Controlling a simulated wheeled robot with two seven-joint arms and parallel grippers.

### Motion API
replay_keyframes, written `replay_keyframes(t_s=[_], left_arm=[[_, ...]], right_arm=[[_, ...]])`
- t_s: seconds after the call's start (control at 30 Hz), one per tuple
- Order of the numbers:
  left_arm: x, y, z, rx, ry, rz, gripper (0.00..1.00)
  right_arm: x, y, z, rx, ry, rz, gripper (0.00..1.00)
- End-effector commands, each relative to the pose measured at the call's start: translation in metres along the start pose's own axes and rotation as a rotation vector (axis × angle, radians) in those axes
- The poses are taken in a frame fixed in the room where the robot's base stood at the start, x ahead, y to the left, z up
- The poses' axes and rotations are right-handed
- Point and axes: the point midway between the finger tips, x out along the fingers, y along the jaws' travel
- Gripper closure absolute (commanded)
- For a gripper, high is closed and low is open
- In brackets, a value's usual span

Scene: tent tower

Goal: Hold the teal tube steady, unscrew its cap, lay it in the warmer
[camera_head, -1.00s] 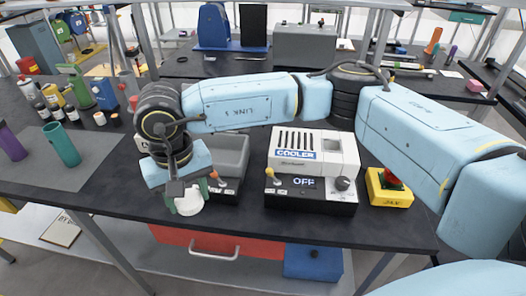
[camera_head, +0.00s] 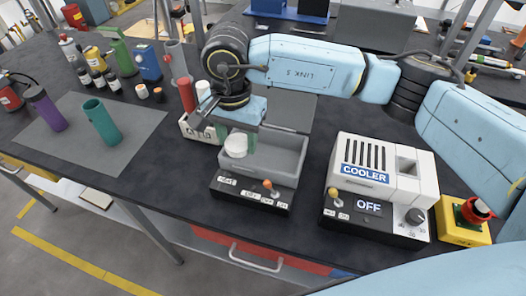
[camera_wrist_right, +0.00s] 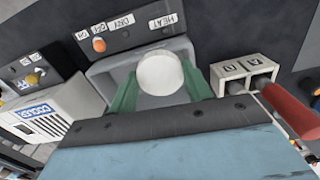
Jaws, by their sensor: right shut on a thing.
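The teal tube (camera_head: 102,122) stands on the grey mat at the left, with a dark open top and no cap on it. My right gripper (camera_head: 236,140) is shut on a round white cap (camera_head: 236,146), between its green fingers. It holds the cap at the left part of the grey warmer tray (camera_head: 290,155); whether the cap touches the floor of the tray I cannot tell. In the right wrist view the cap (camera_wrist_right: 160,73) sits between the fingertips, in front of the warmer's HEAT and DRY panel (camera_wrist_right: 130,33). My left gripper is not in view.
A white cooler (camera_head: 385,170) reading OFF stands right of the warmer, then a yellow box with a red button (camera_head: 465,215). A white labelled block (camera_head: 192,130) with red and white tubes is close left of the gripper. A purple tube (camera_head: 45,108) stands on the mat (camera_head: 140,125).

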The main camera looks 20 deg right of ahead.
Motion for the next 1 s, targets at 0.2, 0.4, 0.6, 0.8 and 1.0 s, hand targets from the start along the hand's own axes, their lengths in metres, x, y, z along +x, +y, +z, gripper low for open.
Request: replay_keyframes(t_s=[0.2,0.4,0.6,0.8,1.0], left_arm=[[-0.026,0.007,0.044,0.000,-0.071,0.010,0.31],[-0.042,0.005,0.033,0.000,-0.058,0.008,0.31],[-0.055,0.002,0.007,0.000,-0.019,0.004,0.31],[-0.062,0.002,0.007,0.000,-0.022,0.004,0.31],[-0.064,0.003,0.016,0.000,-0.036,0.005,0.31]], right_arm=[[-0.011,0.001,-0.014,0.575,-0.006,0.003,0.78],[-0.014,0.010,-0.030,1.124,-0.005,0.005,0.78],[-0.012,0.024,-0.045,1.627,-0.002,0.006,0.78],[-0.009,0.036,-0.054,1.933,-0.001,0.003,0.78],[0.010,0.039,-0.056,2.021,0.001,0.007,0.78]])
